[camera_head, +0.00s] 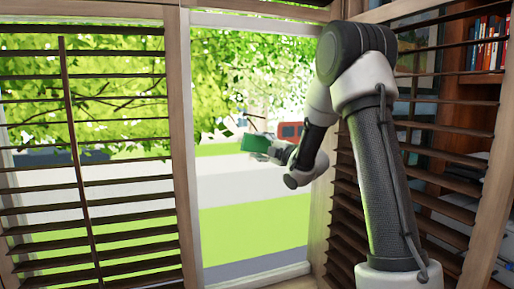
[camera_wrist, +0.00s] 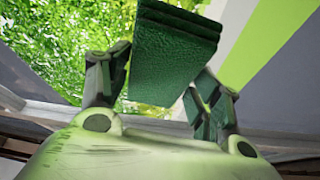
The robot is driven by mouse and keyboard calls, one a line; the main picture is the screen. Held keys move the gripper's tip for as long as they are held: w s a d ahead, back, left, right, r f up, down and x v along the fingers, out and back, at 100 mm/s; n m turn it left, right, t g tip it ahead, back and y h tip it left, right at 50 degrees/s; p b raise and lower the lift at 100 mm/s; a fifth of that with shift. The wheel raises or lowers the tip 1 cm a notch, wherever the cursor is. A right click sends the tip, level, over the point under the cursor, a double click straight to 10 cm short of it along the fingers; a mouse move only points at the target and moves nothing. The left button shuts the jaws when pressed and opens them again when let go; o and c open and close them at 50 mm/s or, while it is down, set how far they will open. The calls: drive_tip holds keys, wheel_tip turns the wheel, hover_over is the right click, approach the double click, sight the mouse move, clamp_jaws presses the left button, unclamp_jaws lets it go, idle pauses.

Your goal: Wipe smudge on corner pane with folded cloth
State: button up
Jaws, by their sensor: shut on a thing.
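The folded cloth (camera_head: 256,143) is dark green and held out at the end of my arm, in front of the tall middle window pane (camera_head: 255,225). My gripper (camera_head: 277,151) is shut on the cloth. In the wrist view, my gripper (camera_wrist: 160,90) has a finger on each side of the thick, layered cloth (camera_wrist: 172,62), which sticks out past the fingertips. I cannot tell whether the cloth touches the glass. No smudge can be made out on the pane. Part of the pane's right side is hidden behind my arm.
A slatted wooden shutter (camera_head: 90,170) covers the left window. Another slatted shutter (camera_head: 345,215) stands to the right, partly behind my arm. A bookcase with books (camera_head: 490,40) is at the far right. Wooden posts (camera_head: 181,130) frame the open pane area.

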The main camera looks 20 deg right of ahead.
sight(250, 136)
drive_tip(key=shift+d, duration=1.25)
drive_tip(key=shift+a, duration=1.7)
drive_tip(key=shift+w+a, duration=0.1)
drive_tip(key=shift+a, duration=5.1)
drive_tip(key=shift+r, duration=1.75)
drive_tip(key=shift+d, duration=3.8)
drive_tip(key=d, duration=0.6)
